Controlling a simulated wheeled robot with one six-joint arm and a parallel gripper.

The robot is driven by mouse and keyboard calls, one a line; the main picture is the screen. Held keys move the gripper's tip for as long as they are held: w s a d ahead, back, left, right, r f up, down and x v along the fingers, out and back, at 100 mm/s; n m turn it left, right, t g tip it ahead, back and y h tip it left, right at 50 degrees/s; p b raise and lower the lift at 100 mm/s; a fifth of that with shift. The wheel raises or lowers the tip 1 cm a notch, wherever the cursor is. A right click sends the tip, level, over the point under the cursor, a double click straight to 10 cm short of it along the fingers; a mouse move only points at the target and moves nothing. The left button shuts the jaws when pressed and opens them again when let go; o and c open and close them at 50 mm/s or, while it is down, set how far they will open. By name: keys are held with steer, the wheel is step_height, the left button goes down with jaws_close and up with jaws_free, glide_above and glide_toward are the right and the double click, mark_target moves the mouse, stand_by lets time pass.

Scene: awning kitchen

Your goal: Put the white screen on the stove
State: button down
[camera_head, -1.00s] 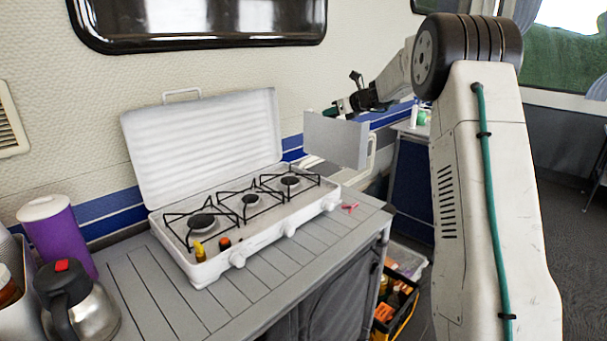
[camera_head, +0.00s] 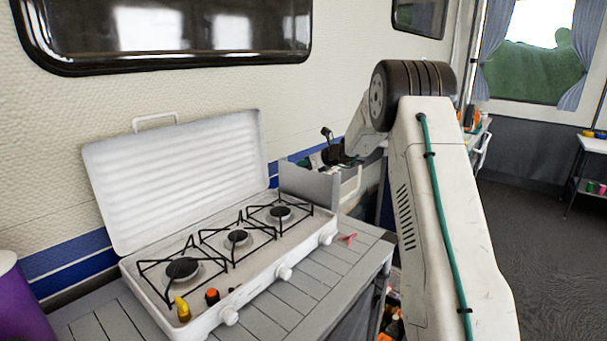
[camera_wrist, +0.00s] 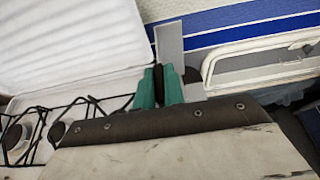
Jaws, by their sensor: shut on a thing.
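The white screen (camera_head: 308,184), a pale grey-white folded panel, is upright at the right end of the stove (camera_head: 262,262). Its front face hides part of that end, and I cannot tell whether it touches the stove. My gripper (camera_head: 318,161) is shut on the screen from behind its front panel, with the fingertips partly hidden. In the wrist view, the teal fingers (camera_wrist: 160,86) close around the narrow upright screen (camera_wrist: 170,44). The white stove has three burners with black wire grates, and its ribbed lid (camera_head: 180,180) stands open against the wall.
The slatted grey counter (camera_head: 290,312) runs under the stove, with a small red item (camera_head: 347,239) to the stove's right. A purple container (camera_head: 22,305) stands at the left. Yellow (camera_head: 183,309) and orange (camera_head: 212,296) items are at the stove's front.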

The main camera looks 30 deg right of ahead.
mark_target(305, 171)
steer(key=shift+f, duration=1.55)
steer(key=c, duration=1.5)
jaws_free()
steer(key=shift+f, duration=0.15)
